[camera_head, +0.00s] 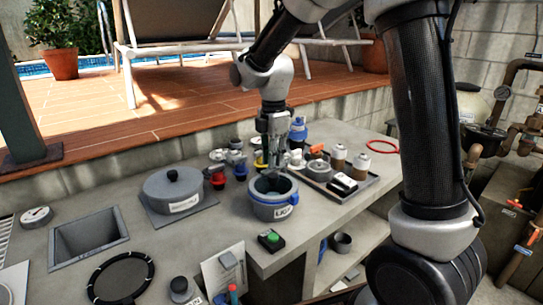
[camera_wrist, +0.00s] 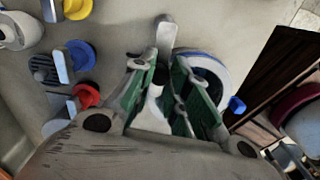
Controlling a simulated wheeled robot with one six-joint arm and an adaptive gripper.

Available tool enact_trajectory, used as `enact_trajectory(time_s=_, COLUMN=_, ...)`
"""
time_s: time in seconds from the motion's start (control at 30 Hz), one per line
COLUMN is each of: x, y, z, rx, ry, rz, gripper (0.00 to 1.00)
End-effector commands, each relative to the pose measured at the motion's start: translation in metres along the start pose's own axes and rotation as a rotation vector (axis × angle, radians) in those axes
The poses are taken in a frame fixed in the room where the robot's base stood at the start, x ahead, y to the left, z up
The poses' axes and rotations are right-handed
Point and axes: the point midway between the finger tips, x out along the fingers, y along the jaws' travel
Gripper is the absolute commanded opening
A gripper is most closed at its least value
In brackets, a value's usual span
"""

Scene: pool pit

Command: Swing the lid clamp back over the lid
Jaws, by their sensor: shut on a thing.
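A grey pot (camera_head: 273,208) with a blue rim and a white label stands near the middle of the counter. Its round top looks dark; whether this is a lid or an opening I cannot tell. My gripper (camera_head: 274,155) points down at the far side of this pot. In the wrist view my gripper (camera_wrist: 163,88) has its green-padded fingers closed around a pale grey lever, which I take to be the lid clamp (camera_wrist: 166,36); its end sticks out beyond the fingers. The blue-and-white rim (camera_wrist: 208,66) lies just right of the fingers, partly hidden by them.
A grey lidded round vessel (camera_head: 172,190) stands left of the pot. Red, blue and yellow knobbed parts (camera_head: 217,180) sit close behind and left. A tray with jars (camera_head: 345,185) is to the right. A green-button box (camera_head: 270,238) lies in front.

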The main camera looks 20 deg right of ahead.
Motion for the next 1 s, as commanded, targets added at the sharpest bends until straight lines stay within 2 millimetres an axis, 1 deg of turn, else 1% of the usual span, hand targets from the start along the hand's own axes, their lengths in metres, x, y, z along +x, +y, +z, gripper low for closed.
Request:
enact_trajectory(time_s=0.2, x=-0.0001, y=-0.0059, z=0.0016, rx=-0.136, ry=-0.001, rz=-0.002, gripper=0.00)
enact_trajectory(time_s=0.4, x=0.0001, y=-0.0089, z=0.0025, rx=-0.211, ry=0.000, rz=-0.002, gripper=0.00)
enact_trajectory(time_s=0.6, x=0.0000, y=-0.0100, z=0.0030, rx=-0.245, ry=0.000, rz=-0.002, gripper=0.00)
enact_trajectory(time_s=1.0, x=0.0001, y=-0.0102, z=0.0032, rx=-0.249, ry=-0.001, rz=-0.002, gripper=0.00)
